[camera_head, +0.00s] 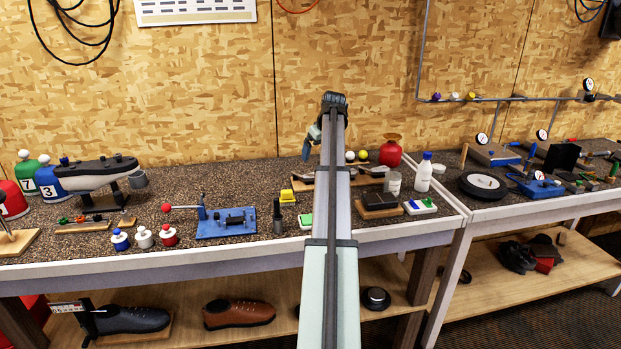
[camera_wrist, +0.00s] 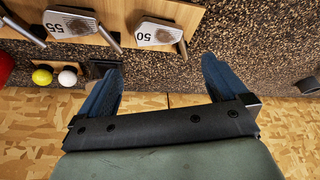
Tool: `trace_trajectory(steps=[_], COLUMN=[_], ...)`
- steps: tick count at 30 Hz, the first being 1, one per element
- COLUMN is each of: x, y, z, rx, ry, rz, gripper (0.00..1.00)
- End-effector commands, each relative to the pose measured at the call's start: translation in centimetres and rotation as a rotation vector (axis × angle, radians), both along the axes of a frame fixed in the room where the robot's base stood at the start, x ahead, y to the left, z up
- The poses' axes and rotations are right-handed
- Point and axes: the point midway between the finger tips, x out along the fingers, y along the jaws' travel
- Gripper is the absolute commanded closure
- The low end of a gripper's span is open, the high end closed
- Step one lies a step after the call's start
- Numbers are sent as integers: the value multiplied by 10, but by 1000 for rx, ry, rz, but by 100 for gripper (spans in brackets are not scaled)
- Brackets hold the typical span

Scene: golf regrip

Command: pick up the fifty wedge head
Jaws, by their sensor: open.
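The fifty wedge head (camera_wrist: 156,33) is a pale grey club head marked "50", lying on a wooden board (camera_wrist: 118,10) at the top of the wrist view. My gripper also shows in the head view (camera_head: 310,143).
A yellow ball (camera_wrist: 41,77) and a white ball (camera_wrist: 67,77) sit near the board. A red vessel (camera_head: 390,153) and a white bottle (camera_head: 423,173) stand right of my arm. A blue fixture (camera_head: 226,222) stands left. The wooden wall (camera_head: 220,80) rises behind the bench.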

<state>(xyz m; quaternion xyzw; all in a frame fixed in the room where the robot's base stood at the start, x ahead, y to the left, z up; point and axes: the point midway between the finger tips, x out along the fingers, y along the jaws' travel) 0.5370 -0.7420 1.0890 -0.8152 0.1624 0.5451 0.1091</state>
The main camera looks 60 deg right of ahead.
Motion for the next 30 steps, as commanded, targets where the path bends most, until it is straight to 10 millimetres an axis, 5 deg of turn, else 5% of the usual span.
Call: trace_trajectory(steps=[7, 30], x=[15, 33], y=[-6, -13], z=[-38, -95], rx=[0, 0], ry=[0, 0], rz=[1, 1], gripper=[0, 0])
